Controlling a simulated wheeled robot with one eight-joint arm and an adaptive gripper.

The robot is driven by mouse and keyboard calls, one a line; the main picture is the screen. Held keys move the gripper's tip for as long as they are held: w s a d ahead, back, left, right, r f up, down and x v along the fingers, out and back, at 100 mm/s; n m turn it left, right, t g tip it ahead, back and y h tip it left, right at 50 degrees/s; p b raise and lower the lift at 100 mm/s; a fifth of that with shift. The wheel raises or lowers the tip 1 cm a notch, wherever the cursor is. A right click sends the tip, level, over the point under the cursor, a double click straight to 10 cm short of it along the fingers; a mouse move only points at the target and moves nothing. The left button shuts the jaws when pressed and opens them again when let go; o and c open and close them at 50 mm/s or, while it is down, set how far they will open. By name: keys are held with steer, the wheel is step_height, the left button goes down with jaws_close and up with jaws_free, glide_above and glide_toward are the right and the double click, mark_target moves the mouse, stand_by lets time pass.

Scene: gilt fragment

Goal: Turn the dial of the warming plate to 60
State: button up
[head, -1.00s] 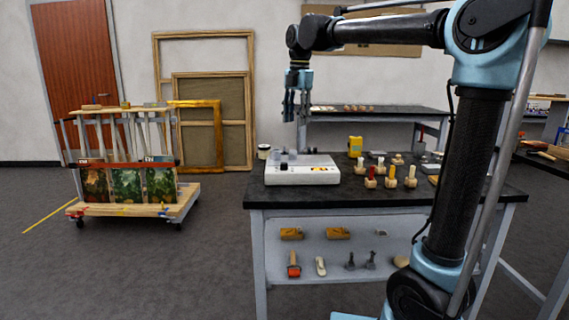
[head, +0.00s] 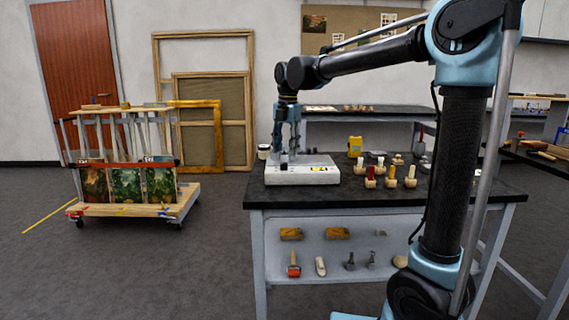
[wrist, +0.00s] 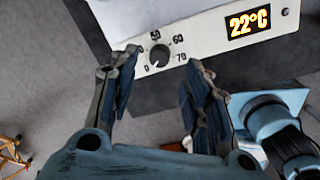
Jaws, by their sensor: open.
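The warming plate (head: 318,178) is a white box on the near-left part of the black-topped bench. My gripper (head: 286,150) is over the left end of the plate, pointing down. In the wrist view my gripper (wrist: 153,68) is open, with its fingers apart on either side of the dial; contact cannot be told.
Several wooden stands with coloured handles (head: 385,178) and a yellow container (head: 355,146) stand right of the plate on the bench (head: 440,196). A small jar (head: 264,152) is at the plate's back left. A cart with paintings (head: 180,205) stands apart at left.

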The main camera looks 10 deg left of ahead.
mark_target(284, 166)
steer(key=shift+a+f, duration=0.15)
steer(key=shift+f, duration=2.65)
